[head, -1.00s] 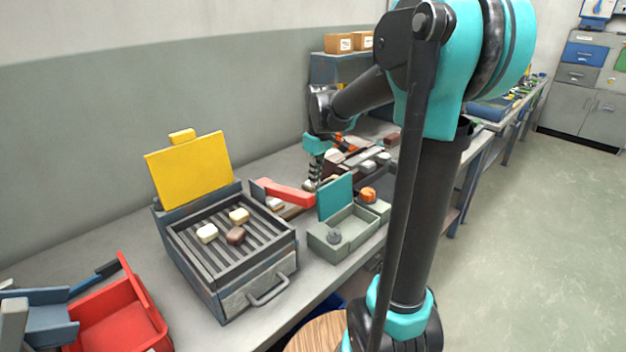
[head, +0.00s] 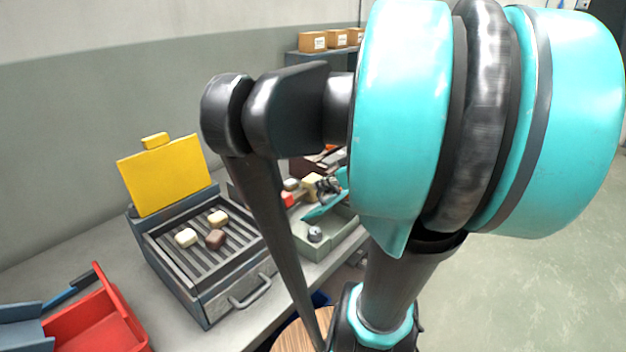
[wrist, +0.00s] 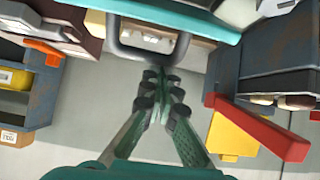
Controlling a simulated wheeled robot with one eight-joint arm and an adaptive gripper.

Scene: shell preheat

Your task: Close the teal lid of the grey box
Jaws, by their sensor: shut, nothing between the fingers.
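The grey box (head: 322,246) stands on the bench in the head view, right of the grill, with a grey round knob (head: 315,233) at its front left. Its teal lid (head: 326,206) is tilted low over the box, its near edge still raised. In the wrist view a teal strip along the top edge looks like the lid (wrist: 190,14). My gripper (wrist: 155,82) is shut and empty, fingers together. In the head view its dark fingers (head: 326,186) show just behind and above the lid; whether they touch it I cannot tell. My arm hides the box's right side.
The grill (head: 205,290) with a raised yellow lid (head: 165,177) stands left of the box. A red bin (head: 98,325) is at the front left. A red bar (wrist: 262,127) lies right of my fingers in the wrist view. Clutter stands behind the box.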

